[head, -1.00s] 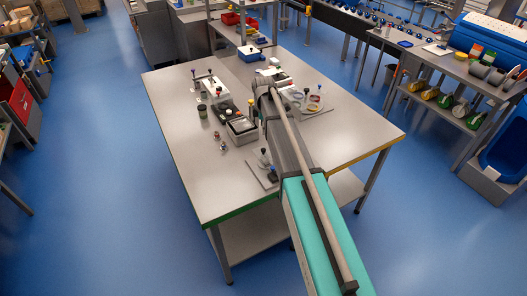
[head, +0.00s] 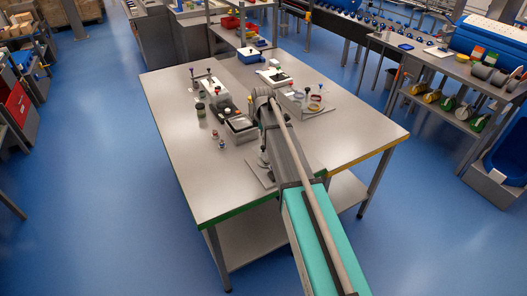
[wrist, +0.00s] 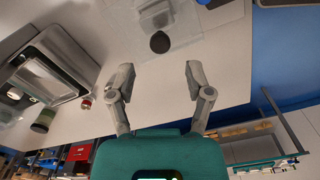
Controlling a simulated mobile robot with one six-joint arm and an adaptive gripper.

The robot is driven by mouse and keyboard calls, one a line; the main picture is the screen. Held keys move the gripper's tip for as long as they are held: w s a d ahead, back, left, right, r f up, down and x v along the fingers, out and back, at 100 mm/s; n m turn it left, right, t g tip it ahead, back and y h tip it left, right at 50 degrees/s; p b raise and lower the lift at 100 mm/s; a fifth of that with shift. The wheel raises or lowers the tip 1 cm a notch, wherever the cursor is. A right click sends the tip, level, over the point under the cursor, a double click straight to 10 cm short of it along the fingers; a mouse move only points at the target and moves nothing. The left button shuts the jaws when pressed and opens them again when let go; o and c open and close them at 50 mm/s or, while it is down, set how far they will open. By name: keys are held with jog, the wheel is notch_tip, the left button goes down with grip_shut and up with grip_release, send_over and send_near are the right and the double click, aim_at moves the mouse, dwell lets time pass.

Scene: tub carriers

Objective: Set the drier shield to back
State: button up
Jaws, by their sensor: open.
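My gripper (wrist: 158,70) is open and empty in the wrist view, its two fingers apart above the pale tabletop. A dark round knob (wrist: 160,42) stands on a grey plate just beyond the fingertips, apart from them. In the head view, a flat plate (head: 258,175) lies near the table's front, partly hidden by my arm. My gripper is hidden behind the arm there. I cannot tell for sure which part is the drier shield. A grey box with a framed lid or window (wrist: 52,65) is at the left of the wrist view.
The steel table (head: 185,150) has free room at its left and right front. Small jars (head: 201,110), a grey tray unit (head: 241,128) and a white device (head: 216,92) stand beside my arm.

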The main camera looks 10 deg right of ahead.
aim_at(263, 147)
jog(key=shift+f+b, duration=2.5)
jog(key=shift+f, duration=0.25)
jog(key=shift+d, duration=0.1)
grip_shut()
